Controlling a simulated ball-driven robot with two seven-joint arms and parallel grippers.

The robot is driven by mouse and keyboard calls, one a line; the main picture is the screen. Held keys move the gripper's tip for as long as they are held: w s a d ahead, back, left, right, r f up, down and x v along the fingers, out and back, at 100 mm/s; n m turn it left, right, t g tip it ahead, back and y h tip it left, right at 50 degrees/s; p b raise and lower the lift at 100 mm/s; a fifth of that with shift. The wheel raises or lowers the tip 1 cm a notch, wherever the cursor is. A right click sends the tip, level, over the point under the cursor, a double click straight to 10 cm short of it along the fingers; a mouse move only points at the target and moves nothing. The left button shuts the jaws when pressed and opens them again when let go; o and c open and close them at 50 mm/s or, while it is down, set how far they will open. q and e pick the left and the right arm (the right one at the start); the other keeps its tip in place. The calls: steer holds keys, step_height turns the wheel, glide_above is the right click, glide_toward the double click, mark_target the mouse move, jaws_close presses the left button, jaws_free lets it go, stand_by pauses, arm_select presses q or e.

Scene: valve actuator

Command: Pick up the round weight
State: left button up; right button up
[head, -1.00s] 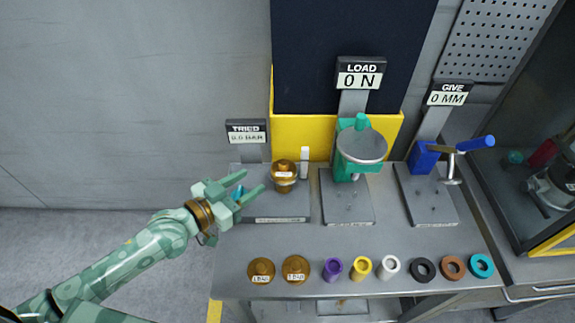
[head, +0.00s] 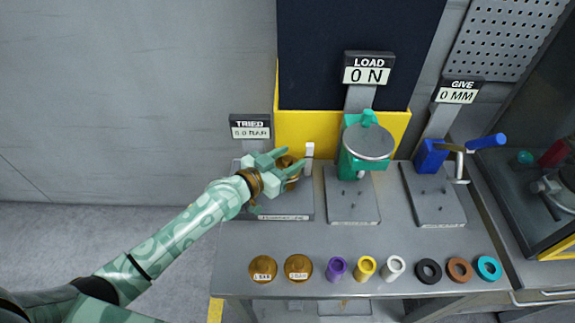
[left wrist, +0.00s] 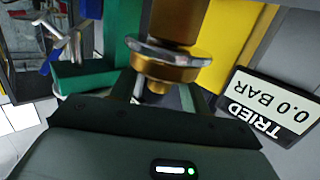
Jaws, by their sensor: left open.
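A round brass piece (head: 287,161) with a steel ring sits on the TRIED stand; in the left wrist view (left wrist: 172,68) it is large, just ahead of the jaws. My left gripper (head: 292,163) is open at this piece and partly hides it in the head view. I cannot tell whether the fingers touch it. Two round brass pieces with white labels, a left one (head: 263,268) and a right one (head: 298,267), lie at the bench's front left. Which brass piece is the round weight is not clear. My right gripper is out of view.
A green press (head: 366,150) under the LOAD sign and a blue lever device (head: 430,157) stand to the right. Purple (head: 337,267), yellow (head: 364,267) and white (head: 392,267) sleeves and several rings line the front. A white post (head: 309,151) stands close right of the gripper.

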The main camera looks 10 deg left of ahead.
arm_select(q)
jaws_close()
